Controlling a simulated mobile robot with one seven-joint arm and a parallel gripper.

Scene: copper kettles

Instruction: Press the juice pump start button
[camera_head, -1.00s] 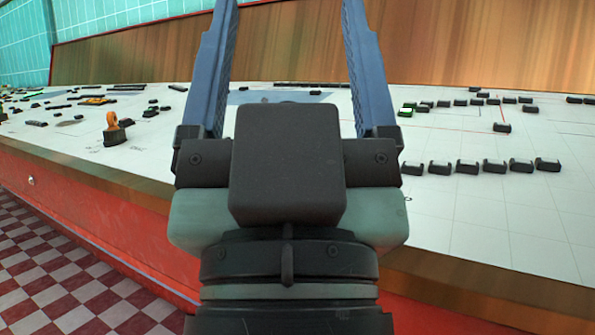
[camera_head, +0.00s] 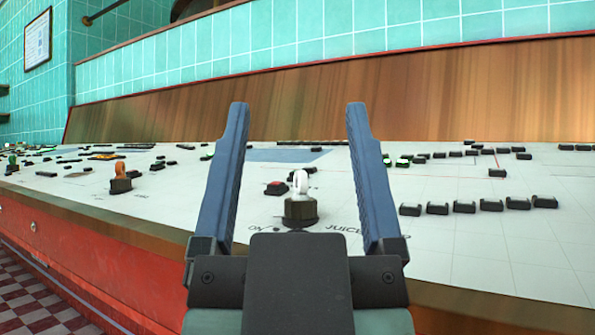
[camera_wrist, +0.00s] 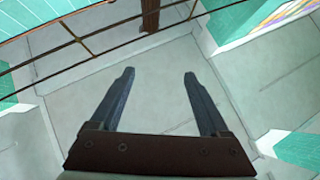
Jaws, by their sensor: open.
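My gripper (camera_head: 297,106) is open and empty, its two blue-grey fingers pointing up and away over the control panel (camera_head: 480,245). Between the fingers, lower down, a knob with a white ring handle (camera_head: 301,190) on a dark base stands on the panel. Lettering beside it reads "ON" and "JUICE", the rest partly hidden by my right finger. Just behind and left of the knob is a small red-topped button (camera_head: 276,188) in a black housing. I cannot tell which button is the start button. In the wrist view my gripper (camera_wrist: 158,73) is also open, with no button visible.
An orange-handled knob (camera_head: 120,178) stands to the left. Rows of black switches (camera_head: 465,206) lie right, some lit green. A wooden backboard (camera_head: 420,105) rises behind the panel. The wrist view shows grey slabs and dark bars (camera_wrist: 70,38).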

